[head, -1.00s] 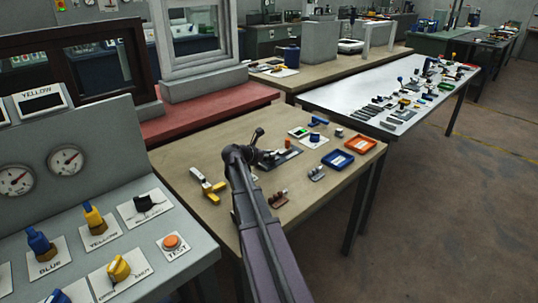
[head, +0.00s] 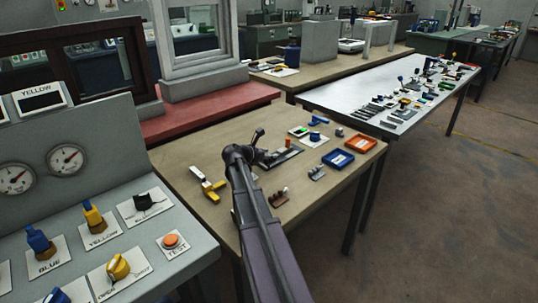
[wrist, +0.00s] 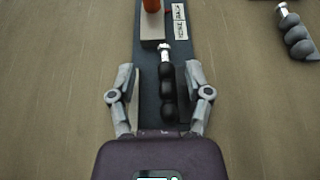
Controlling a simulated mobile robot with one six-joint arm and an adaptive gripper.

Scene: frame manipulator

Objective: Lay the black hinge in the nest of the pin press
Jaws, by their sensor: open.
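The black hinge (wrist: 167,85) lies lengthwise on the dark base plate (wrist: 147,112) of the pin press in the wrist view, with a silver pin end pointing away from me. My gripper (wrist: 160,79) is open, with one finger on each side of the hinge and gaps visible. A light block carrying an orange cylinder (wrist: 152,5) stands on the plate beyond the pin. I cannot tell whether the hinge is fully seated. In the head view the press plate (head: 290,157) shows just right of my arm, which hides my gripper and the hinge.
A grey hinge (wrist: 296,36) lies right of the plate; a brown one (head: 279,198) lies nearer. A blue tray (head: 338,159) and an orange tray (head: 361,144) stand to the right. A yellow tool (head: 207,187) lies left. The front of the wooden table (head: 222,218) is mostly clear.

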